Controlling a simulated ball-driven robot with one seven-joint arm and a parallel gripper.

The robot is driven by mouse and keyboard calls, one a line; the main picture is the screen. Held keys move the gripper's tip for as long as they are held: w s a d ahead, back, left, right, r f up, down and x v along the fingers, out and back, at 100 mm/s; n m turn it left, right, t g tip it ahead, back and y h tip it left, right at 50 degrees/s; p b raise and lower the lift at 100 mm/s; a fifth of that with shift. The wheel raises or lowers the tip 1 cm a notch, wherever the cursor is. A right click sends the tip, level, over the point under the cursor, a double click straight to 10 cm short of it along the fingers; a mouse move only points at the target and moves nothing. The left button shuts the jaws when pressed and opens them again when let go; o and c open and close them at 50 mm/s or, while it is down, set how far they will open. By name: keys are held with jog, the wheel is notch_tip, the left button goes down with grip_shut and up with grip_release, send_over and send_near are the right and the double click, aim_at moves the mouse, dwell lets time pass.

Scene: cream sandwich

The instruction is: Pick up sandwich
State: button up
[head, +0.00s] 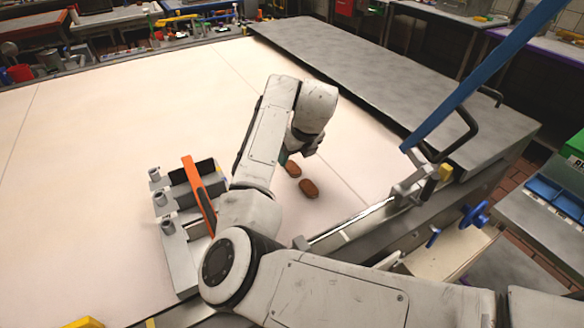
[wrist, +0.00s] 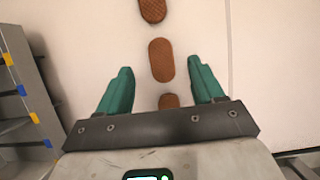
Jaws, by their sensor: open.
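Three brown oval sandwiches lie in a row on the pale table in the wrist view. The middle sandwich (wrist: 161,60) shows whole, between and slightly past my fingertips. The far sandwich (wrist: 152,9) is cut by the top edge, and the near sandwich (wrist: 169,101) is partly hidden by my gripper body. My gripper (wrist: 159,65) is open, its teal fingers on either side of the middle sandwich with gaps to both. In the head view, sandwiches show at the near side of my wrist (head: 309,188), and my fingers are mostly hidden by my arm.
A grey metal rack with an orange bar (head: 198,194) stands left of my arm. A conveyor-like grey slab (head: 400,80) runs along the back right. A blue-handled lever (head: 480,75) rises at the right edge. The wide pale tabletop (head: 120,120) at left is clear.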

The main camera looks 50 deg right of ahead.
aim_at(292, 166)
jog(key=shift+p+x, duration=0.4)
jog(key=shift+x, duration=1.9)
jog(key=shift+s, duration=0.15)
jog(key=c, duration=1.1)
